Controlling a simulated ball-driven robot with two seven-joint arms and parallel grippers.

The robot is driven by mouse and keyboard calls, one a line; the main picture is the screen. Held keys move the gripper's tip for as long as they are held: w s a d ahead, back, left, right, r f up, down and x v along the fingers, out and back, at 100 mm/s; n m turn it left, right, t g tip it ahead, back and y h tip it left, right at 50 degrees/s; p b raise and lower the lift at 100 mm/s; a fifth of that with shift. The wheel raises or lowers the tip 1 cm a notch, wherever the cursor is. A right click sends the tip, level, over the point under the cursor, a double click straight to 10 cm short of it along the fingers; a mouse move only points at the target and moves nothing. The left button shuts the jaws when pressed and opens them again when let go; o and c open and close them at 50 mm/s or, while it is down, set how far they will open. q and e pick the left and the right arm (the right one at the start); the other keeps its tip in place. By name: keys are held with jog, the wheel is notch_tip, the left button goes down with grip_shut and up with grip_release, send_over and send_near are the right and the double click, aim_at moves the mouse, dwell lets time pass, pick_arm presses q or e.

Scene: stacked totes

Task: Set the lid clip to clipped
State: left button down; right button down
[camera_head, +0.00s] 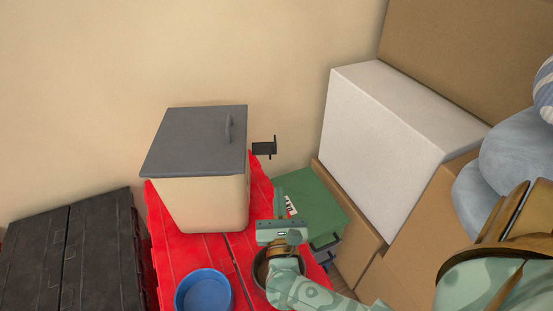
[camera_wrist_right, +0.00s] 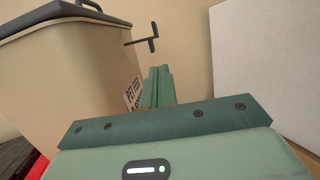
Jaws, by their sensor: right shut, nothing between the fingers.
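A beige bin (camera_head: 205,205) with a grey lid (camera_head: 195,140) stands on a red surface; the lid looks seated on the rim. The dark lid clip (camera_head: 264,148) sticks out sideways from the bin's right side near the rim. It also shows as a T-shaped black lever (camera_wrist_right: 146,40) in the right wrist view. My right gripper (camera_head: 279,192) is shut and empty, right of the bin and below the clip, apart from it. In the right wrist view its closed fingers (camera_wrist_right: 159,72) point up just below and right of the clip. My left gripper is not in view.
A blue bowl (camera_head: 203,291) sits in front of the bin on the red totes (camera_head: 165,240). Black totes (camera_head: 75,240) stand at left. A green box (camera_head: 315,205), a white box (camera_head: 375,125) and cardboard boxes (camera_head: 450,40) crowd the right. The wall is behind.

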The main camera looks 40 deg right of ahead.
aim_at(264, 148)
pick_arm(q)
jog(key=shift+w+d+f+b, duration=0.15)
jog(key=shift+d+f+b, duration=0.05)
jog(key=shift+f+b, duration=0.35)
pick_arm(e)
jog(key=x, duration=1)
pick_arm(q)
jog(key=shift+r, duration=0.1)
pick_arm(e)
jog(key=shift+r, duration=0.1)
pick_arm(q)
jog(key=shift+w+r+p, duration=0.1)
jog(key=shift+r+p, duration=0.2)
jog(key=shift+p, duration=0.1)
pick_arm(e)
jog(key=shift+d+r+n, duration=0.1)
jog(key=shift+r+n, duration=0.1)
jog(key=shift+n, duration=0.2)
